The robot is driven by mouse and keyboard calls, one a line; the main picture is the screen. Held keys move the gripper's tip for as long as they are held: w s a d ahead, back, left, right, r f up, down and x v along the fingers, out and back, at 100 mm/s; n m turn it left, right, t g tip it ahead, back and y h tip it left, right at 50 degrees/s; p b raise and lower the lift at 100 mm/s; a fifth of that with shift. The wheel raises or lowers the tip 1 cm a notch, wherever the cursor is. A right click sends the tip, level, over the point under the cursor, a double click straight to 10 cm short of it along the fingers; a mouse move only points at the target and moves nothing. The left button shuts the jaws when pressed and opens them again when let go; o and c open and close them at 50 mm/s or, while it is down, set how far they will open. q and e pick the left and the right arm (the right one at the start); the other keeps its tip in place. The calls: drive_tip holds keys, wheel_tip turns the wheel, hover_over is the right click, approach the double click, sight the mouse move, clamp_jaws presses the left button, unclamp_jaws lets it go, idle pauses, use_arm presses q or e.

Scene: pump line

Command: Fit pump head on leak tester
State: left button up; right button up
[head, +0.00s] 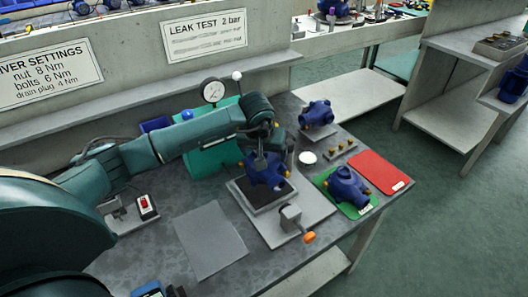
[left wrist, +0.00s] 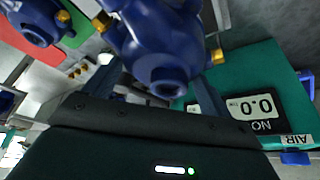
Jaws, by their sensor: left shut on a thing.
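My left gripper (head: 261,158) is shut on a blue pump head (head: 266,174), gripping it from above. The pump head is over the black pad (head: 262,197) of a grey fixture plate (head: 246,207); whether it touches the pad I cannot tell. A clamp with an orange-knobbed handle (head: 309,237) stands at the plate's front edge. In the left wrist view the held pump head (left wrist: 165,45) shows a round port facing the camera, with fingers on both sides. The leak tester's green housing (left wrist: 240,70) carries a readout (left wrist: 250,107) of 0.0. My right gripper is out of view.
A second pump head (head: 316,114) sits on a grey stand behind. Another lies on a green mat (head: 364,209) beside a red mat (head: 380,172). Brass fittings (head: 340,149) and a white disc (head: 307,157) lie between. A grey sheet (head: 210,240) lies front left.

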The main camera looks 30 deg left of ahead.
use_arm(q)
drive_tip(key=shift+r, duration=0.1)
idle(0.6)
drive_tip(key=shift+f+b, duration=1.55)
idle(0.8)
drive_tip(key=shift+f+b, duration=1.15)
drive_tip(key=shift+f, duration=0.25)
drive_tip(key=o, duration=0.9)
drive_tip(key=shift+o, duration=0.6)
drive_tip(key=shift+f, duration=0.1)
drive_tip(key=shift+r+p, duration=1.9)
drive_tip(key=shift+r, duration=1.05)
drive_tip(key=shift+r+p, duration=1)
drive_tip(key=shift+r, duration=0.65)
